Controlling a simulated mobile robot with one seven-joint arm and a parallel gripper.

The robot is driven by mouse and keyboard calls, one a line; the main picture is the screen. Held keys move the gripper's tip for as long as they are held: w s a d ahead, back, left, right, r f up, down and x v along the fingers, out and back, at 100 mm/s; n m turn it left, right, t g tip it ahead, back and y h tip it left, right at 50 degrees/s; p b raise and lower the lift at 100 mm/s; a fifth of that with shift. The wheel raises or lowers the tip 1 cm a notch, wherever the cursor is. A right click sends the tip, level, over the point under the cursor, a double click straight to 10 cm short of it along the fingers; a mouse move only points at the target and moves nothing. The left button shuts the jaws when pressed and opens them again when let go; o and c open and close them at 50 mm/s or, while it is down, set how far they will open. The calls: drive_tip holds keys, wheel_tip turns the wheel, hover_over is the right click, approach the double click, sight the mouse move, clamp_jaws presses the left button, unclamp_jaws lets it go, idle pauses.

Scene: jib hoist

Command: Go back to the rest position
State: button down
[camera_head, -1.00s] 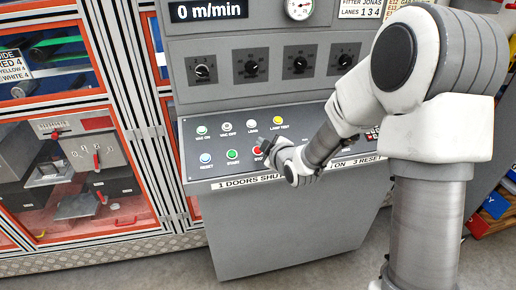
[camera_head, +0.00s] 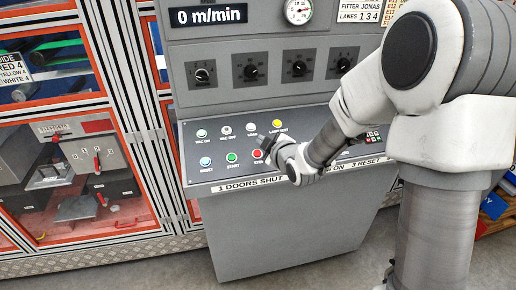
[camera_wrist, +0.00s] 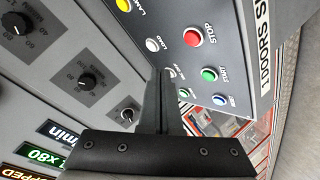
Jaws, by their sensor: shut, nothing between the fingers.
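My gripper (camera_head: 266,143) is over the button panel (camera_head: 215,180) of the grey control cabinet, close to the red STOP button (camera_head: 257,154). In the wrist view my gripper (camera_wrist: 160,72) is shut and empty, its fingers together in front of the panel. The red STOP button (camera_wrist: 193,37) and the green START button (camera_wrist: 209,74) lie to the right of the fingertips there. The head view does not clearly show whether the fingertips touch the panel.
Dark rotary knobs (camera_head: 251,70) sit above the panel, below a display reading 0 m/min (camera_head: 208,16). An orange-framed machine enclosure (camera_head: 75,150) stands at the left. Grey floor (camera_head: 290,272) is free in front of the cabinet.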

drive_tip(key=shift+r, duration=0.1)
drive_tip(key=s+d+r+m+g+h, duration=0.3)
drive_tip(key=s+d+r+m+h, duration=0.2)
drive_tip(key=s+d+r+m, duration=0.55)
drive_tip(key=s+d+m+g, duration=0.2)
drive_tip(key=s, duration=0.8)
drive_tip(key=s+d+m+g, duration=0.2)
drive_tip(key=s+d, duration=0.1)
drive_tip(key=s, duration=0.8)
drive_tip(key=shift+s+r+h, duration=0.15)
drive_tip(key=shift+r+h, duration=0.2)
drive_tip(key=shift+h, duration=0.05)
drive_tip(key=shift+a, duration=0.15)
